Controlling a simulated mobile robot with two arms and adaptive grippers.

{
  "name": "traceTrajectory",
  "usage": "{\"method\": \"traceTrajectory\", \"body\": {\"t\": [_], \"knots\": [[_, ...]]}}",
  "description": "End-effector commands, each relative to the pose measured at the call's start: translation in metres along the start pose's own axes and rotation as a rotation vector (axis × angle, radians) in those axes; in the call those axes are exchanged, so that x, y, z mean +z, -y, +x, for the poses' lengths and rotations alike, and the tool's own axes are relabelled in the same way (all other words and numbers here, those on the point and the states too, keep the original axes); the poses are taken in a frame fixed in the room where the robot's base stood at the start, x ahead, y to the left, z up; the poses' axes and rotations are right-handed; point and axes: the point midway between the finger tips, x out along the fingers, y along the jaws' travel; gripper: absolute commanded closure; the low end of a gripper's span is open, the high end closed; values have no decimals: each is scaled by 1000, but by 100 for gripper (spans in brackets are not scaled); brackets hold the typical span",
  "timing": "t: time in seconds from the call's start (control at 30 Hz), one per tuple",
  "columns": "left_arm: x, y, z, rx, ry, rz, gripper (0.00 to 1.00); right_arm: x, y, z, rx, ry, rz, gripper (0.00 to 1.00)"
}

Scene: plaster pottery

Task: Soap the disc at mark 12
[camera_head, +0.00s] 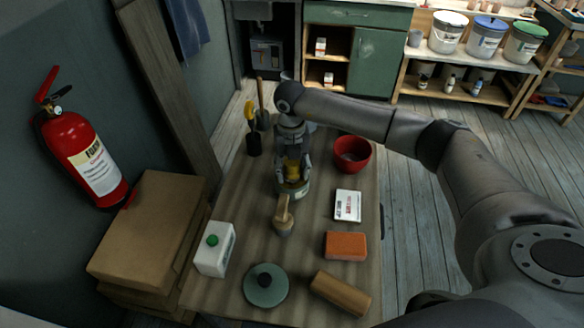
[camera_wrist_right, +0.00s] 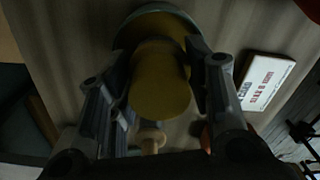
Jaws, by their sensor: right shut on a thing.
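My right gripper (camera_head: 292,176) points down over the far middle of the table, shut on a yellow-brown cylindrical thing (camera_wrist_right: 158,85). Little of that yellow thing (camera_head: 293,171) shows between the fingers in the head view. It is above or in a round, pale green-rimmed thing (camera_head: 301,193); I cannot tell whether they touch. The rim also shows in the right wrist view (camera_wrist_right: 186,14). A grey-green disc with a dark knob (camera_head: 265,291) lies at the table's near edge. No mark 12 is readable. My left gripper is not in view.
A wooden-handled brush (camera_head: 284,216) stands close in front of the gripper. A red bowl (camera_head: 352,154), white labelled box (camera_head: 348,205), orange block (camera_head: 346,246) and wooden roller (camera_head: 340,292) line the right side. A white green-capped container (camera_head: 215,249) is left. Tools (camera_head: 253,142) stand behind.

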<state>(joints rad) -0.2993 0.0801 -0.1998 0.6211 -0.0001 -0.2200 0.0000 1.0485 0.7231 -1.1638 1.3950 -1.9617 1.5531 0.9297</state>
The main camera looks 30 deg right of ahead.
Motion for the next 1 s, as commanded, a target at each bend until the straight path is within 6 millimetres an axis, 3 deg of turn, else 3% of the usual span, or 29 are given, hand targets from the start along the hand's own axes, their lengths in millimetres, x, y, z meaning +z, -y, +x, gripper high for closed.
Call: {"method": "traceTrajectory", "body": {"t": [1.0], "knots": [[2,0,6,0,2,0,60,0,0,9,0,0,0,73]]}}
